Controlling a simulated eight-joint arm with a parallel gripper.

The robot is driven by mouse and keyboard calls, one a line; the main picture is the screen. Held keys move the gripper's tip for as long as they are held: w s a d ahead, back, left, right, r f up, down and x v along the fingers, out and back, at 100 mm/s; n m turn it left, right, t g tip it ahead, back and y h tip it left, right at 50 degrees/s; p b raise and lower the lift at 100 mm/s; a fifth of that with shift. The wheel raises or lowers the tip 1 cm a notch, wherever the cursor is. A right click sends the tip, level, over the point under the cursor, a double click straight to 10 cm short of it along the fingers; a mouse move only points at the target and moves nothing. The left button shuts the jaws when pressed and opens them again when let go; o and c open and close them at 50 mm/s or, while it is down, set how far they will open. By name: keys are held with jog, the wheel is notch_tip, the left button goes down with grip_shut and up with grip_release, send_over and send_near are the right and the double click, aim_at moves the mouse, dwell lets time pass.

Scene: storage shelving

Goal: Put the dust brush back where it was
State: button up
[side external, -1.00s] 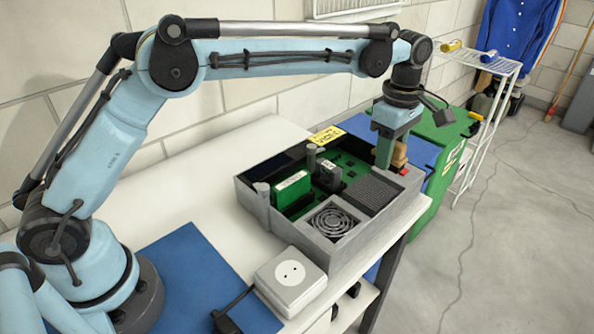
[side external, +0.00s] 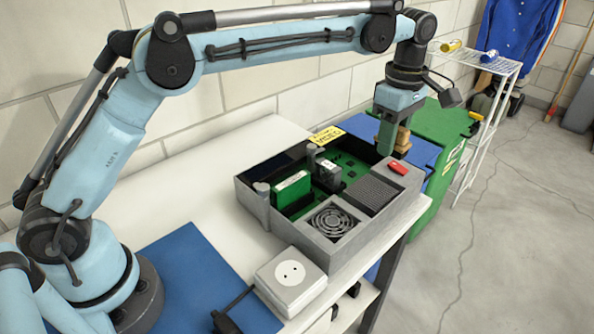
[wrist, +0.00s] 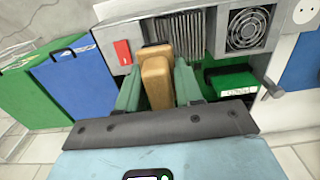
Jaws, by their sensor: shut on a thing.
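The dust brush (side external: 403,139) has a tan wooden body and a darker part at its far end. In the wrist view the brush (wrist: 156,82) stands between the two green fingers. My gripper (side external: 388,140) is shut on it, with the brush partly hidden behind the fingers in the side view. Brush and gripper are over the far right part of the open grey case (side external: 285,235). The side view suggests the brush is clear of the case, but the exact gap is hard to tell.
The case holds a green board, a fan (side external: 333,222), a finned heat sink (side external: 372,193) and a green module (side external: 291,188). A red switch (side external: 398,168) is on its rim. Blue and green bins (side external: 430,120) are beyond the table.

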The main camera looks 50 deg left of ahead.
jog(key=s+a+r, duration=0.2)
jog(key=s, duration=2.3)
jog(key=s+a+f, duration=0.3)
jog(key=s+f, duration=0.3)
jog(key=s, duration=0.3)
send_over(233, 239)
notch_tip(233, 239, down, 7)
jog(key=shift+r, duration=0.1)
jog(key=shift+f, duration=2.05)
jog(key=shift+f, duration=0.2)
jog(key=o, duration=1)
jog(key=shift+r, duration=0.15)
